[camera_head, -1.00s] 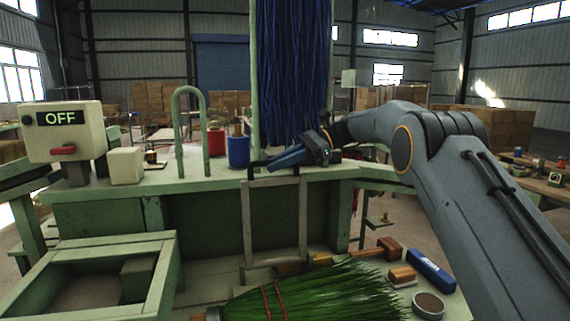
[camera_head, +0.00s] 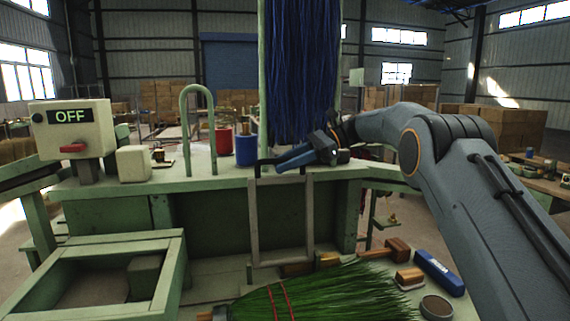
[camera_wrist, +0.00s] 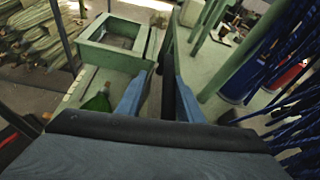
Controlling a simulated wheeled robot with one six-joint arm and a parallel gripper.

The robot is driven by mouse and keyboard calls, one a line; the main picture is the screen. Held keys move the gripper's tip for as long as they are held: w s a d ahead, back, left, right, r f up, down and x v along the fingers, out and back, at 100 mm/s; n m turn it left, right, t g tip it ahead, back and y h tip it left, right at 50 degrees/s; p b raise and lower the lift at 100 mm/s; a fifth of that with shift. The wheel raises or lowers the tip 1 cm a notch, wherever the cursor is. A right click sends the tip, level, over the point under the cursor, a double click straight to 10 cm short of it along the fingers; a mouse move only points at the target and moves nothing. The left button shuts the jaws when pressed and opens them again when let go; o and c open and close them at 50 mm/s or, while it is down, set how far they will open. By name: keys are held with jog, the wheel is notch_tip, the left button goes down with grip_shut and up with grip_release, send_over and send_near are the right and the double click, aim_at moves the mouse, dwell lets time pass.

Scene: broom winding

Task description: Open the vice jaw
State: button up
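The vice jaw appears to be the pale rectangular frame (camera_head: 254,225) upright at the front of the green bench, with dark bar ends along its top. I cannot tell how far the jaw stands open. My gripper (camera_head: 285,163) is at the frame's top edge, level with the bench top, with its blue fingers pointing left. In the wrist view, my gripper's two blue fingers (camera_wrist: 162,78) are apart, on either side of a dark bar (camera_wrist: 169,88). A gap shows between the left finger and the bar; contact on the right is unclear.
Blue bristle strands (camera_head: 303,70) hang behind my gripper. A blue spool (camera_head: 246,150), red spool (camera_head: 223,141) and green hoop (camera_head: 187,120) stand on the bench. A control box reading OFF (camera_head: 72,128) is at left. A green broom head (camera_head: 330,295) lies below, near an open tray (camera_head: 165,285).

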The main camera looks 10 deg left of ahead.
jog(key=b+v, duration=0.2)
jog(key=v, duration=0.4)
jog(key=shift+w+d+b, duration=0.25)
jog(key=shift+b, duration=0.15)
jog(key=shift+w+d+r, duration=0.15)
jog(key=shift+d+r, duration=0.15)
jog(key=shift+d, duration=0.25)
